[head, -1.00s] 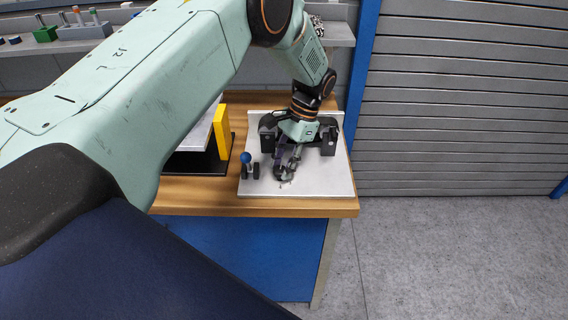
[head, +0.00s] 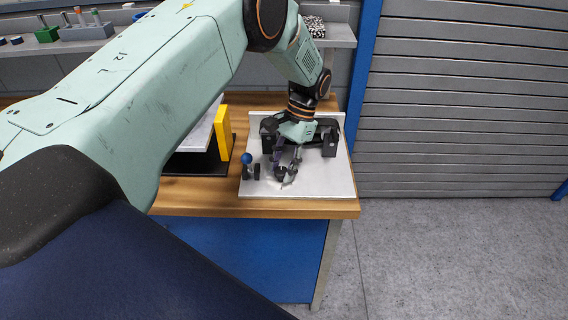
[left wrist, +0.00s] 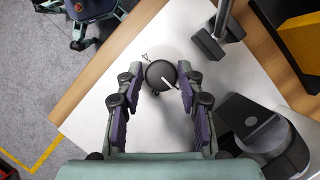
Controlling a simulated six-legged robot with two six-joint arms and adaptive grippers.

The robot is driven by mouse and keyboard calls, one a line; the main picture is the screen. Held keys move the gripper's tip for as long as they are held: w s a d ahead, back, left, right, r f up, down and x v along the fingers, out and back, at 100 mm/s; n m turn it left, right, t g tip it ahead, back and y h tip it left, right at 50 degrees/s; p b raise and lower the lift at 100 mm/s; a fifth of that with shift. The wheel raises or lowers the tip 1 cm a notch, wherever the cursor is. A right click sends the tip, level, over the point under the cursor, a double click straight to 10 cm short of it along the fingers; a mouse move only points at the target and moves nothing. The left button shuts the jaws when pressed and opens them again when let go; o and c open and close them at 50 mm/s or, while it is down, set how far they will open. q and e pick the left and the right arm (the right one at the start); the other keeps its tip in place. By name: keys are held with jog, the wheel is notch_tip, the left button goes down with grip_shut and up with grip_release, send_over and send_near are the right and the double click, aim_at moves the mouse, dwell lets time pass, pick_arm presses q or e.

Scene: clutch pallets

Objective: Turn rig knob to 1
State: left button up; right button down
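The rig knob (left wrist: 158,76) is a round black dial with a white pointer line, on a pale rig plate (left wrist: 100,122). In the left wrist view the pointer slants toward the lower right. The knob also shows small in the head view (head: 285,176), partly hidden by my fingers. My left gripper (left wrist: 160,74) is open, with one purple-padded finger on each side of the knob. Narrow gaps seem to show between fingers and knob; I cannot tell whether either touches. My right gripper is not in view.
On the same plate stand a blue-balled lever (head: 246,159) left of the knob and a black bracket (head: 329,139) behind it. A yellow upright block (head: 223,133) stands farther left. The wooden bench edge (head: 300,207) is close in front.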

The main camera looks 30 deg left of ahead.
pick_arm(q)
jog(key=shift+o, duration=1.3)
jog(key=shift+w+r, duration=0.1)
jog(key=shift+w+r, duration=0.3)
jog(key=shift+r, duration=0.15)
jog(key=a+v, duration=0.1)
jog(key=v, duration=1)
jog(key=shift+d, duration=0.5)
jog(key=shift+s+f, duration=0.1)
jog(key=shift+s, duration=0.05)
